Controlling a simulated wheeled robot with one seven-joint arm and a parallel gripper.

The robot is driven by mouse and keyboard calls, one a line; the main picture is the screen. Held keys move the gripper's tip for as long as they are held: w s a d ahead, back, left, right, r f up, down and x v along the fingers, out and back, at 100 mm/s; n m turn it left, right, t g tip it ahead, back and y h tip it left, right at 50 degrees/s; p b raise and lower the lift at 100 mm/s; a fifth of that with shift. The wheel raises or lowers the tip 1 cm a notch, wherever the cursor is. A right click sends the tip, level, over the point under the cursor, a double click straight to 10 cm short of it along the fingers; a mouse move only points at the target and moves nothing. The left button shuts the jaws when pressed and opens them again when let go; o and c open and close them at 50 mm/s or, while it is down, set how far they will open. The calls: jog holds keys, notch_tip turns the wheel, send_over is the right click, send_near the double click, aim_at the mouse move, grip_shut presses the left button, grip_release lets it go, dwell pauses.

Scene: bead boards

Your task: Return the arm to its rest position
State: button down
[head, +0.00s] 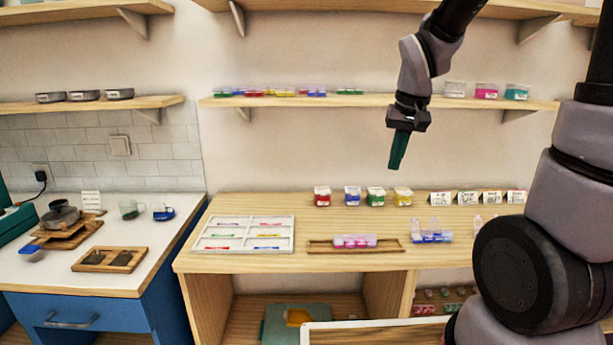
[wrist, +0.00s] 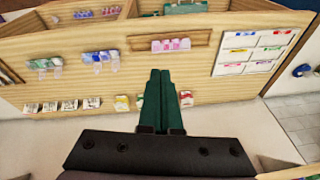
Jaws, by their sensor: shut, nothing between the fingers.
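My gripper (head: 398,150) hangs in the air above the wooden bench, in front of the wall and just below the long upper shelf. Its green fingers point down and are closed together with nothing between them. In the wrist view my gripper (wrist: 160,75) shows its two green fingers side by side. The bench top (head: 330,262) lies below, well clear of the fingertips. My arm reaches in from the upper right of the head view.
On the bench are a white sectioned board (head: 243,251), a wooden tray (head: 313,246) with pink pieces (head: 355,240), and several colored jars (head: 376,196). A shelf (head: 300,102) with small containers runs behind my gripper. A white counter (head: 120,265) stands at left.

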jog(key=s+d+r+m+t+y, duration=0.1)
jog(key=s+d+r+m+t, duration=0.1)
jog(key=s+r, duration=1)
jog(key=shift+d+r+t, duration=0.35)
jog(key=shift+d+t, duration=0.1)
jog(key=shift+t, duration=0.55)
